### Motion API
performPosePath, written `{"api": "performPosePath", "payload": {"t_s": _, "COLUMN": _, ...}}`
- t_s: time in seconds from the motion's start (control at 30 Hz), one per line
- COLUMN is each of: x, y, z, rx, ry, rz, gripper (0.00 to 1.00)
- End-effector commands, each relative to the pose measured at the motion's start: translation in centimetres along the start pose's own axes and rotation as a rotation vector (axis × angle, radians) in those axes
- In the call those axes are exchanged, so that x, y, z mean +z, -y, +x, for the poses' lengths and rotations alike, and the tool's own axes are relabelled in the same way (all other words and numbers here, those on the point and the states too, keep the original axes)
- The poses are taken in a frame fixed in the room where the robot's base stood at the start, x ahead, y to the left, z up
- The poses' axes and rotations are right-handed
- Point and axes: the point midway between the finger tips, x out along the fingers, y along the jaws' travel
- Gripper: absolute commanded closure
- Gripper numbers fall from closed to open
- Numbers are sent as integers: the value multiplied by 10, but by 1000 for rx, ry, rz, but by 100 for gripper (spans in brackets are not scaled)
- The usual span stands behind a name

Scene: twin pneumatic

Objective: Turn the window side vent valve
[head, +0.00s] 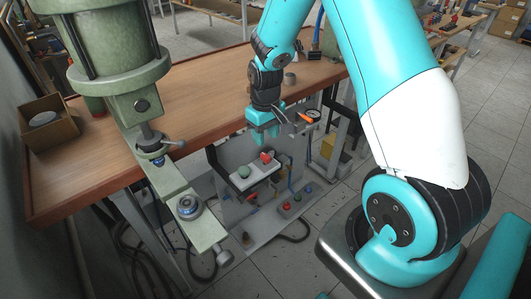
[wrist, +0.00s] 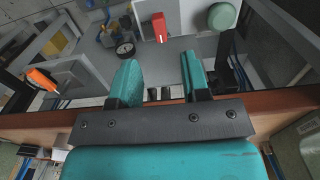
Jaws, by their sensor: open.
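My gripper (head: 263,135) points down over the front edge of the wooden bench, above the pneumatic panel. In the wrist view its two teal fingers (wrist: 160,78) are apart with nothing between them. A red valve handle (head: 266,157) sits on the panel's light top plate, below the gripper; in the wrist view the red handle (wrist: 159,27) is beyond the fingertips, not touched. An orange lever (head: 306,117) is right of the gripper; in the wrist view the orange lever (wrist: 41,78) is at the left. I cannot tell which one is the window side vent valve.
A green dome (head: 243,171) is beside the red handle, and a round gauge (head: 314,114) is near the orange lever. Several coloured buttons (head: 297,196) are lower down. A green press (head: 120,80) and the wooden bench (head: 190,110) stand left. Hoses lie on the floor.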

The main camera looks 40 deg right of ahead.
Motion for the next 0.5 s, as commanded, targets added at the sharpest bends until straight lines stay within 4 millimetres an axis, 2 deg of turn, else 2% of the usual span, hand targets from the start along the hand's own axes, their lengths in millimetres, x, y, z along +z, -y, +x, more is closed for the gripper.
{"api": "performPosePath", "payload": {"t_s": 0.03, "x": 1, "y": 0, "z": 13, "rx": -1, "ry": 5, "rz": 1, "gripper": 57}}
{"api": "performPosePath", "payload": {"t_s": 0.2, "x": 0, "y": 0, "z": 46, "rx": -1, "ry": 3, "rz": 1, "gripper": 57}}
{"api": "performPosePath", "payload": {"t_s": 0.3, "x": 0, "y": 0, "z": 61, "rx": -1, "ry": 2, "rz": 1, "gripper": 57}}
{"api": "performPosePath", "payload": {"t_s": 0.5, "x": 0, "y": 0, "z": 75, "rx": 0, "ry": -1, "rz": 1, "gripper": 57}}
